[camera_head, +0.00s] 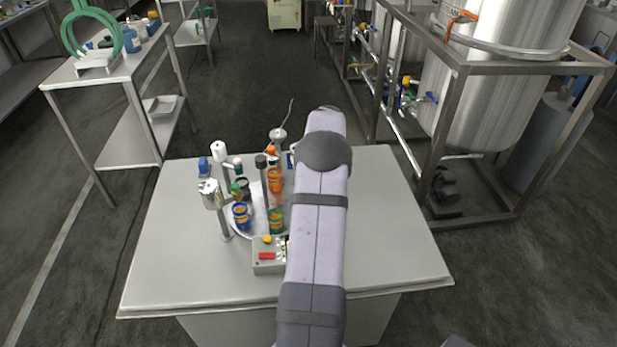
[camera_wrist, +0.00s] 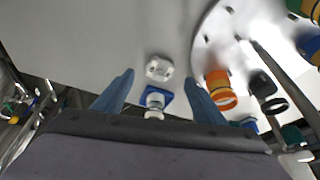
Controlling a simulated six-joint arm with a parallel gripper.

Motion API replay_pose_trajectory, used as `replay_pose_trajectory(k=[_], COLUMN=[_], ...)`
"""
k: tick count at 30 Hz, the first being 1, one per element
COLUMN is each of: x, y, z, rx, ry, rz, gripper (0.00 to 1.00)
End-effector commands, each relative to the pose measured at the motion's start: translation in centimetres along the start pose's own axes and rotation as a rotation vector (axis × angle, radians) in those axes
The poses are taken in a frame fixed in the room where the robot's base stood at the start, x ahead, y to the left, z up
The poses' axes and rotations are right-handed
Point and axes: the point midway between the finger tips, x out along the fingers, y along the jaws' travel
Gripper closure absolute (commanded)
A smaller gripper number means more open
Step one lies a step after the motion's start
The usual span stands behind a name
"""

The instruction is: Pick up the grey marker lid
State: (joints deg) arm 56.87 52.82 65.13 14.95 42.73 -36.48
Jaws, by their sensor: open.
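No object stands out for certain as the grey marker lid. A small pale grey-white round piece (camera_wrist: 158,68) lies on the table in the wrist view, just beyond my fingertips and near the line between them, and may be it. My gripper (camera_wrist: 159,79) is open, with its two blue fingers spread. Between the fingers is a small blue piece with a white round part (camera_wrist: 153,101). I cannot tell whether either finger touches anything. In the head view my arm hides the gripper and the pale piece.
On the table (camera_head: 385,230), left of my arm, a round metal plate (camera_wrist: 207,28) holds an orange-lidded jar (camera_wrist: 220,88) and other containers. A post (camera_head: 225,222) and a grey box with a red button (camera_head: 268,262) stand nearby. The right side of the table is clear.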

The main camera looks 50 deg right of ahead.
Motion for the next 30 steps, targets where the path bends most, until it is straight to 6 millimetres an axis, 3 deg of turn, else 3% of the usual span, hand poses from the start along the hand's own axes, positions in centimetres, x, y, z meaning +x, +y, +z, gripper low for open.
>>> replay_pose_trajectory(k=[15, 26, 27, 30], x=[4.5, 5.2, 5.2, 5.2], y=[-0.1, -0.1, -0.1, -0.1], z=[-0.1, -0.1, -0.1, -0.1], rx=[0.001, 0.001, 0.001, 0.001], ry=[-0.002, -0.001, -0.001, -0.001], rz=[0.0, 0.001, 0.001, 0.001], gripper=[0.35, 0.35, 0.38, 0.61])
